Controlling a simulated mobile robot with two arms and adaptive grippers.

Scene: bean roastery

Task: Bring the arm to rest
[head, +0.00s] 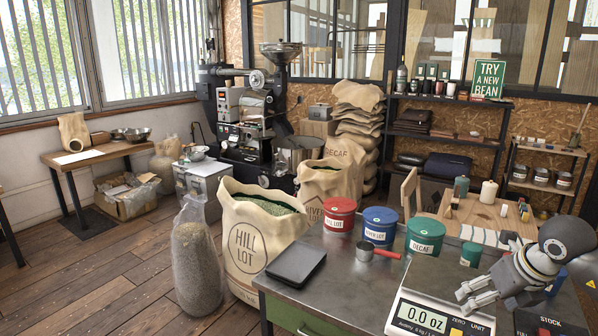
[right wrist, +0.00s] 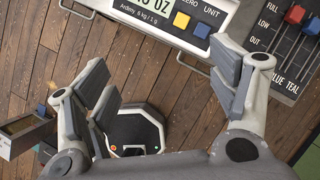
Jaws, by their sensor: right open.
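My right gripper (head: 466,298) is in the lower right of the head view, in front of the wrist and over the near edge of the scale (head: 410,312). Nothing is held. The scale reads 0.0 oz; its panel with yellow and blue buttons shows at the top of the right wrist view (right wrist: 200,12). My left gripper is in neither view.
A stock board (right wrist: 285,45) with sliders lies right of the scale. A bean sack (head: 255,240) stands left of the table.

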